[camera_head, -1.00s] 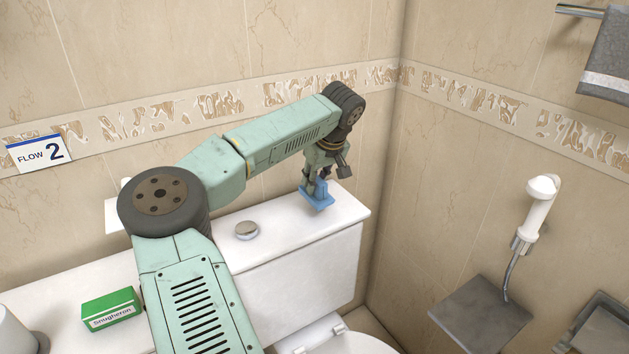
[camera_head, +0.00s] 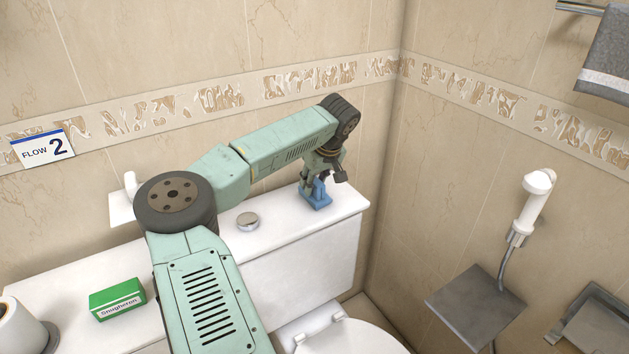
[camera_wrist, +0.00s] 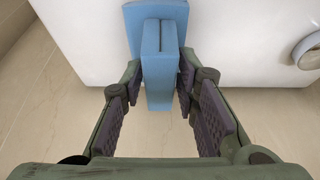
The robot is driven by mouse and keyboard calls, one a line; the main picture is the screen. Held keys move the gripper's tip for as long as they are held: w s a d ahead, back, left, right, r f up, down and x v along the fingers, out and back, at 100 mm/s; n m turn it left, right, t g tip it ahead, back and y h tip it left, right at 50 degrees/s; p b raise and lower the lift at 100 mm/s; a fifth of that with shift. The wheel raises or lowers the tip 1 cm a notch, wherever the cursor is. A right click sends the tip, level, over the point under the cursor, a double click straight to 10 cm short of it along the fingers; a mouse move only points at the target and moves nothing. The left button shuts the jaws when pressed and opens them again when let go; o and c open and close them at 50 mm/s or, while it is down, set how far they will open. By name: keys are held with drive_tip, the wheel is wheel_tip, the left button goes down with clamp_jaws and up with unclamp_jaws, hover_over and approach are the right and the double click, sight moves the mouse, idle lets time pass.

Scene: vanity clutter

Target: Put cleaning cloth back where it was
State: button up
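The cleaning cloth (camera_head: 318,200) is a blue piece with a flat base and an upright block on it. It is at the right end of the white cistern top, near the corner of the walls.
A round flush button (camera_head: 248,221) lies left of the cloth. A green box (camera_head: 118,299) and a toilet roll (camera_head: 22,330) stand further left on the ledge. The toilet (camera_head: 350,338) is below. A hand shower (camera_head: 530,205) and grey towel (camera_head: 608,60) hang on the right wall.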

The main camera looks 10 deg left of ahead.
drive_tip(key=shift+o, duration=1.1)
drive_tip(key=shift+r, duration=0.3)
drive_tip(key=b+v, duration=0.3)
drive_tip(key=v, duration=0.8)
drive_tip(key=shift+s+r, duration=0.15)
drive_tip(key=shift+r, duration=0.2)
drive_tip(key=shift+d, duration=0.1)
